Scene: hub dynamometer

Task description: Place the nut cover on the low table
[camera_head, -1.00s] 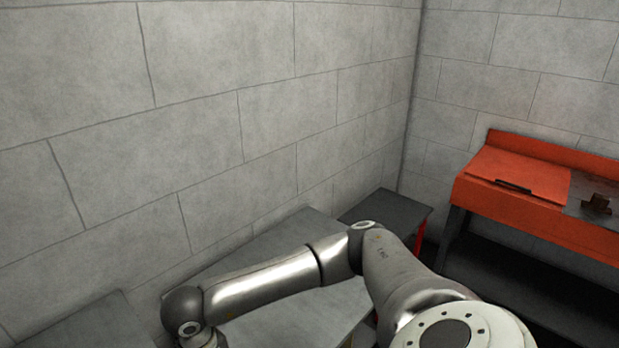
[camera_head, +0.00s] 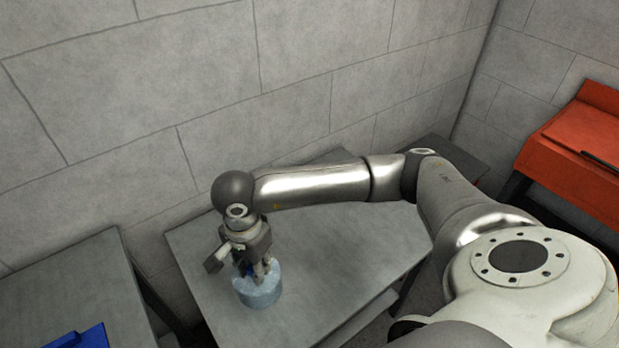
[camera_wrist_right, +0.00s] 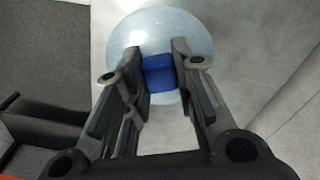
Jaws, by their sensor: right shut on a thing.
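The nut cover (camera_head: 259,292) is a pale blue round piece with a darker blue knob on top. It is upright over the left part of a grey table (camera_head: 330,250); I cannot tell whether its base touches the top. My right gripper (camera_head: 256,272) points down and is shut on the knob. In the right wrist view the fingers of the right gripper (camera_wrist_right: 160,62) stand on both sides of the blue knob (camera_wrist_right: 158,74), with the pale cover (camera_wrist_right: 160,24) beneath. My left gripper is not in view.
Another grey table (camera_head: 70,285) at the left holds a blue object (camera_head: 88,338), separated by a gap. A concrete-block wall (camera_head: 180,90) rises behind. A dark stand (camera_head: 455,155) and an orange bench (camera_head: 580,150) are at the right. The grey table is clear right of the cover.

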